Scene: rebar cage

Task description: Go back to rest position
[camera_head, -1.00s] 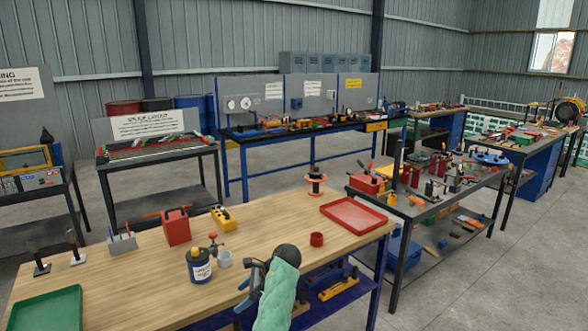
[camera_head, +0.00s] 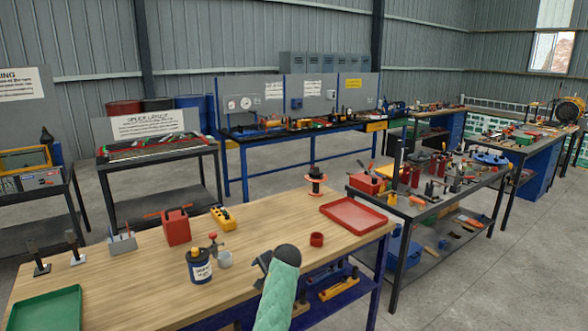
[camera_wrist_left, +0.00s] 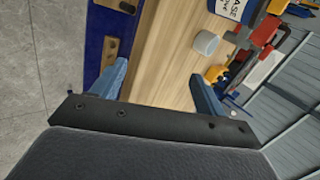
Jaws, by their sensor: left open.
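My left gripper (camera_head: 261,265) is near the front edge of the wooden table (camera_head: 140,290), with the green-sleeved forearm in front of it. Its fingers are mostly hidden in the head view. In the left wrist view its two blue fingers (camera_wrist_left: 160,90) stand wide apart with nothing held between them. The table's edge lies beyond the gap. A grey cup (camera_head: 224,259) and a dark labelled can (camera_head: 199,267) stand to the gripper's left, apart from it. The cup also shows in the left wrist view (camera_wrist_left: 206,43). My right gripper is not in view.
A red box (camera_head: 176,228), a yellow tool (camera_head: 223,217) and a green tray (camera_head: 46,310) are further left. A dark cluttered table (camera_head: 425,207) stands to the right.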

